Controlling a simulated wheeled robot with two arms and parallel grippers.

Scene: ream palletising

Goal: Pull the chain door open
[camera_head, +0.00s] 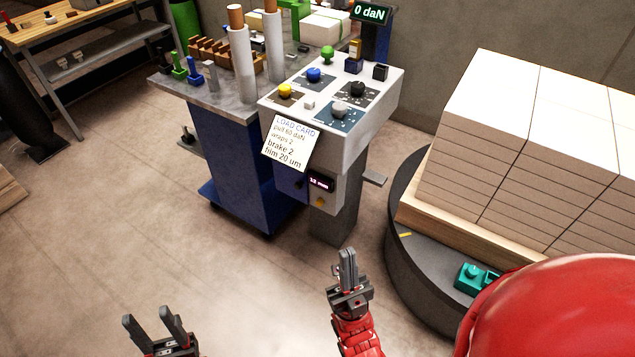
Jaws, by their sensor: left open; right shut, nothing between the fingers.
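I cannot make out a chain door for certain in the head view. A white control console (384,122) stands on a grey pedestal in the middle. Its front carries a small lit display (319,184), with a yellow knob (320,202) below and a dark part like a handle (300,183) to its left. My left gripper (148,316) is open and empty above the floor at the bottom left. My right gripper (347,258) is shut and empty, pointing up, in front of the pedestal and apart from it.
A load card (291,143) hangs on the console. A blue cart (232,160) with a grey top full of tools adjoins it. Stacked reams (475,150) stand on a round dark turntable (412,275) at right, with a teal device (473,277).

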